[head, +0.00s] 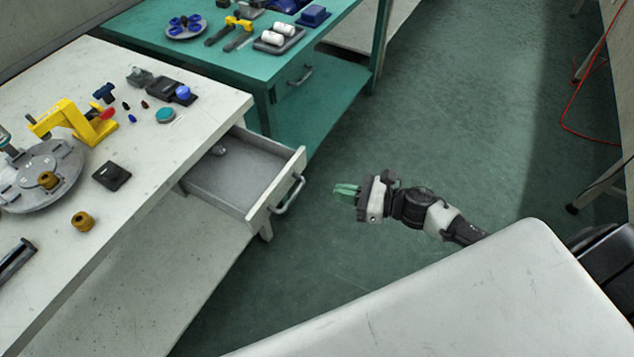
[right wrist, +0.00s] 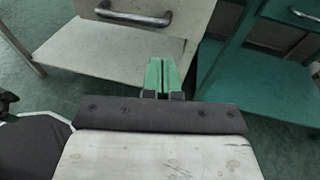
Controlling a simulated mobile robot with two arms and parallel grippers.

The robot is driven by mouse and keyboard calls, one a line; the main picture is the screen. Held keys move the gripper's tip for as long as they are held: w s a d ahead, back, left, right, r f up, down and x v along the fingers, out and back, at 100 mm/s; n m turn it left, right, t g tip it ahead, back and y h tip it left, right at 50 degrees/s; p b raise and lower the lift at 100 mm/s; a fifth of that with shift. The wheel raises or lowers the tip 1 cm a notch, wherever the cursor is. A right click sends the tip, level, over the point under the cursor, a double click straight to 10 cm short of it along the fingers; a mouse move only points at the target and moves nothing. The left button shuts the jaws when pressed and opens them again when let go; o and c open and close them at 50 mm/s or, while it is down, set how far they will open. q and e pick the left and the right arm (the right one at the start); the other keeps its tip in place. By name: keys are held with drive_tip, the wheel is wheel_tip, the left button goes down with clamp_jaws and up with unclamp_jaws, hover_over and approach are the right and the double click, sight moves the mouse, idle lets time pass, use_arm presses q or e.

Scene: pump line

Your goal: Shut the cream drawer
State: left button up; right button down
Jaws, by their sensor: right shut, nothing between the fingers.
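The cream drawer (head: 228,179) stands open in the head view, pulled out from under the cream table (head: 160,150). A small grey object (head: 219,150) lies inside it at the back. Its metal handle (head: 289,195) is on the front panel; the handle also shows at the top of the right wrist view (right wrist: 133,14). My right gripper (head: 338,191) is to the right of the handle, apart from it, with its green fingers pointing at the drawer front. The fingers (right wrist: 162,73) are shut and empty. My left gripper is not in view.
A teal table (head: 240,55) with its own handled drawer (head: 292,82) stands behind the cream one. A yellow clamp-like fixture (head: 70,118), a grey disc (head: 35,175) and several small parts sit on the cream table. Open green floor (head: 440,110) lies to the right.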

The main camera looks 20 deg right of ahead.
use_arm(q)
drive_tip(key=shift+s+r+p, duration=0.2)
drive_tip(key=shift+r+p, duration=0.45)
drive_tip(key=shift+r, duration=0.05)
use_arm(e)
drive_tip(key=x, duration=0.6)
drive_tip(key=shift+r, duration=0.55)
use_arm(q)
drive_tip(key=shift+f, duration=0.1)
use_arm(e)
drive_tip(key=shift+w+a, duration=0.15)
drive_tip(key=shift+w, duration=0.05)
